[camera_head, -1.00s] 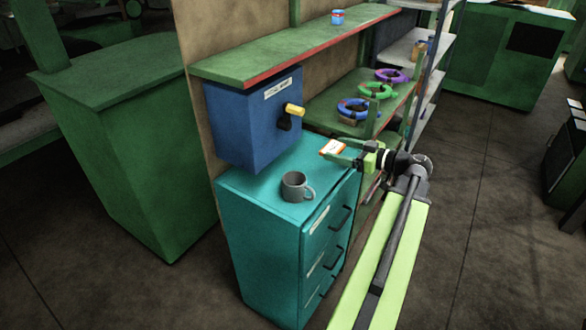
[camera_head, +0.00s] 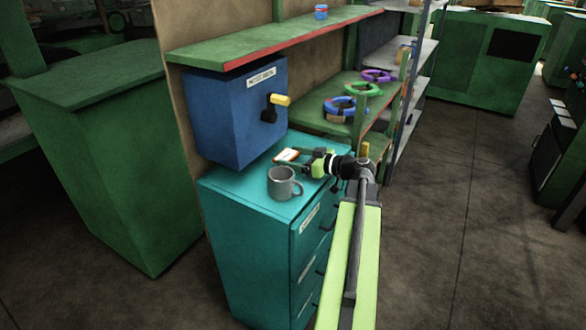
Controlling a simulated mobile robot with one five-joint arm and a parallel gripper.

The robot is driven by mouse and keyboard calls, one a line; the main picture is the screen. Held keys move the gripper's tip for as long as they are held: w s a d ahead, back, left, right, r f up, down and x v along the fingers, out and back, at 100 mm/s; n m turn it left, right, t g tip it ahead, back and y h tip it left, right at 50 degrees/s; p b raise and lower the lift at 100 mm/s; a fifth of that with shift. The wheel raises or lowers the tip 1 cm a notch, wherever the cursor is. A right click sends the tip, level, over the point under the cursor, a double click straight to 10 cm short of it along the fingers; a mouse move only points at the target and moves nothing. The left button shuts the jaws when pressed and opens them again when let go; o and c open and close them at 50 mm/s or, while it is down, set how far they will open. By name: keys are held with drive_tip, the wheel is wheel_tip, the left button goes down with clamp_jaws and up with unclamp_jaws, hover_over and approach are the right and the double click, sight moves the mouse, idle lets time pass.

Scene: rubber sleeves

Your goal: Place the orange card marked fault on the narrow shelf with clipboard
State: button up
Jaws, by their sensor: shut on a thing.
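The orange card (camera_head: 287,155) with a white face is at the tip of my gripper (camera_head: 299,159). My gripper is shut on it and points left. The card shows over the back part of the teal cabinet's top (camera_head: 236,184), behind the grey mug (camera_head: 284,183) and right of the blue box. I cannot tell whether the card touches the cabinet top. I cannot make out a clipboard in this view, and the wording on the card is too small to read.
The blue box (camera_head: 226,120) with a yellow-ended handle hangs under a long green shelf (camera_head: 260,38). Coloured rings, one of them blue (camera_head: 340,105), lie on a lower green shelf behind my arm. A grey rack (camera_head: 421,60) stands further back.

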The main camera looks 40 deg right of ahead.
sight(325, 178)
wheel_tip(325, 178, down, 2)
drive_tip(key=shift+f+b, duration=0.25)
drive_tip(key=shift+b, duration=0.3)
drive_tip(key=shift+r, duration=0.25)
drive_tip(key=shift+f, duration=0.15)
drive_tip(key=o, duration=1.5)
drive_tip(key=shift+r+p, duration=0.25)
drive_tip(key=shift+p, duration=0.1)
drive_tip(key=p+v, duration=0.1)
drive_tip(key=v, duration=1)
drive_tip(key=shift+s, duration=0.25)
drive_tip(key=shift+s+d, duration=0.1)
drive_tip(key=shift+s, duration=0.2)
